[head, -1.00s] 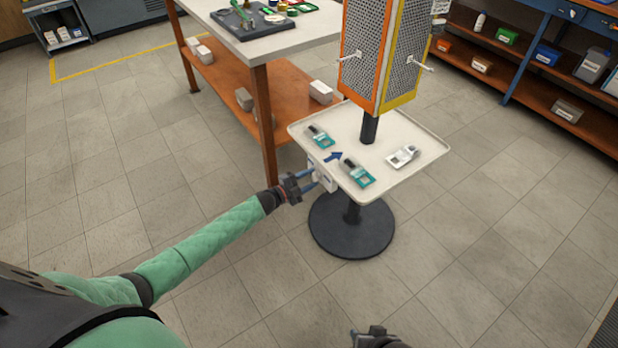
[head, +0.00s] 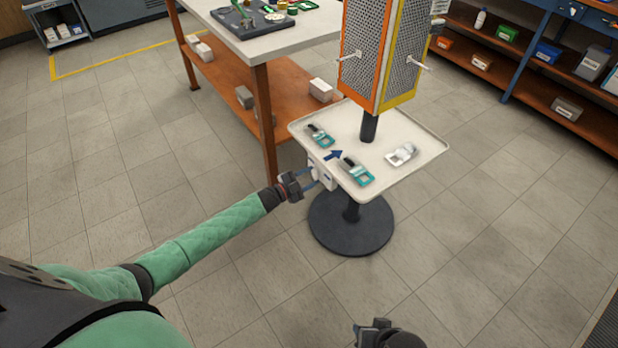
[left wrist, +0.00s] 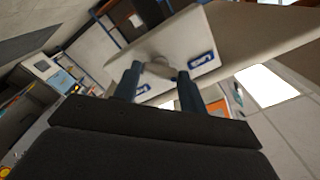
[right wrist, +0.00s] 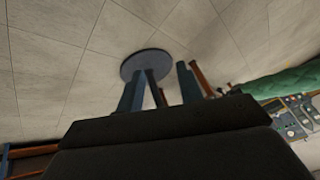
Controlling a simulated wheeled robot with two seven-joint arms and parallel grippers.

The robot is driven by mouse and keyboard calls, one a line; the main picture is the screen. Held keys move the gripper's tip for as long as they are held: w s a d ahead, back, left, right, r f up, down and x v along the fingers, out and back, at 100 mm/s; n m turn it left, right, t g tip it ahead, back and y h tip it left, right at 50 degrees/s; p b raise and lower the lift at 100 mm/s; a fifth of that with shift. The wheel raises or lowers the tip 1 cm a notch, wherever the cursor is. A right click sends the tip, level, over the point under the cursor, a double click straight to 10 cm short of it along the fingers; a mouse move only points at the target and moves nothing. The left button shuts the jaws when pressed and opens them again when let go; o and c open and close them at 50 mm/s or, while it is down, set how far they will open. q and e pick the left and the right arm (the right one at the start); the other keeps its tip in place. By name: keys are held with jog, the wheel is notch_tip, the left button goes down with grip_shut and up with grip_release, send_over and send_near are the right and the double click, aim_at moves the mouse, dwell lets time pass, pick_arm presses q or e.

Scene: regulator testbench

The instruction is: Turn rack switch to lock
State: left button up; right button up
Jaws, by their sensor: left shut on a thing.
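The rack switch is a white plate (left wrist: 190,38) with a pale knob (left wrist: 158,66) and two blue labels, seen in the left wrist view. In the head view the plate (head: 328,180) sits at the front left edge of the rack's tray (head: 385,183). My left gripper (head: 318,177) reaches it from the left, and its blue fingers (left wrist: 158,86) are closed on the knob. The knob's exact angle is hard to tell. My right gripper (right wrist: 160,85) has its fingers apart with nothing between them; in the head view it is low at the bottom edge.
The tray holds two teal-and-grey devices (head: 358,172) and a white one (head: 401,154). The orange and yellow mesh rack (head: 362,60) rises above it, on a round black base (head: 352,238). A workbench (head: 265,50) stands behind left. The floor in front is clear.

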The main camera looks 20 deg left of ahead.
pick_arm(q)
jog(key=o, duration=1)
pick_arm(e)
jog(key=shift+f, duration=0.15)
pick_arm(q)
jog(key=shift+s+a, duration=0.1)
jog(key=shift+b+v, duration=0.45)
jog(key=shift+v, duration=3.35)
pick_arm(e)
jog(key=shift+w+a+f, duration=0.1)
jog(key=shift+w+f, duration=0.05)
jog(key=shift+f, duration=0.85)
jog(key=shift+w+a+f, duration=0.1)
jog(key=shift+w+f, duration=0.05)
jog(key=shift+f, duration=0.85)
jog(key=shift+r, duration=0.15)
pick_arm(q)
jog(key=shift+f, duration=0.1)
pick_arm(e)
jog(key=shift+d, duration=0.1)
